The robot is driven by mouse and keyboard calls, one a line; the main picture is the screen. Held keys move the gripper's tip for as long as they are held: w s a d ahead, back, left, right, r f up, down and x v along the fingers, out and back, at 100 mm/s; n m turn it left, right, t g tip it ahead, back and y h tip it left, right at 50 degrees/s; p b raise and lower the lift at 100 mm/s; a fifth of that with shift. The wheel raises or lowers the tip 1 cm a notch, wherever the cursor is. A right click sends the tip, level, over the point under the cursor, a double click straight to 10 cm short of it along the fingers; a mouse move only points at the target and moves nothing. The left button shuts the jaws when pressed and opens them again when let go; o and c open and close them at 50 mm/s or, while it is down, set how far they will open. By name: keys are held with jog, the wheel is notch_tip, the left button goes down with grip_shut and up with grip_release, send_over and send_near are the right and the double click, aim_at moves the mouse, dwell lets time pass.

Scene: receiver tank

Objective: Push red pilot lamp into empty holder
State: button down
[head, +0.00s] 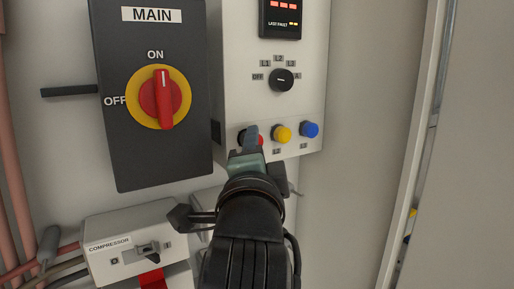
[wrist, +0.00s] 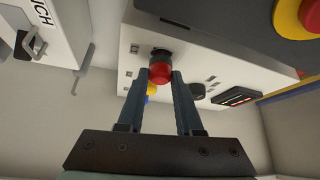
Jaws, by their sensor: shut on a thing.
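The red pilot lamp (wrist: 160,73) is held between the two fingertips of my gripper (wrist: 161,82) in the wrist view. Its dark base points at the panel face, at or very close to a dark round holder (wrist: 158,51). I cannot tell whether the base has entered the holder. In the head view my gripper (head: 251,136) is at the left end of the lamp row and hides most of the red lamp (head: 261,141). A dark edge of the holder (head: 241,136) shows left of the fingers.
A yellow lamp (head: 282,134) and a blue lamp (head: 310,129) sit to the right in the same row. A black selector knob (head: 281,80) is above. The MAIN switch (head: 160,97) is on the left, and the compressor box (head: 130,245) is at lower left.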

jog(key=shift+w+a, duration=0.3)
jog(key=shift+c, duration=2.4)
grip_release()
jog(key=s+f+b, duration=0.2)
jog(key=s+b, duration=0.3)
jog(key=s, duration=0.7)
jog(key=s+d+r+n+t+b, duration=0.2)
jog(key=s+r+n+t, duration=0.5)
jog(key=n, duration=0.8)
notch_tip(320, 180, up, 3)
jog(key=shift+s+d+f+t+h, duration=0.15)
jog(key=shift+d+t+h, duration=0.15)
jog(key=shift+d+t, duration=0.3)
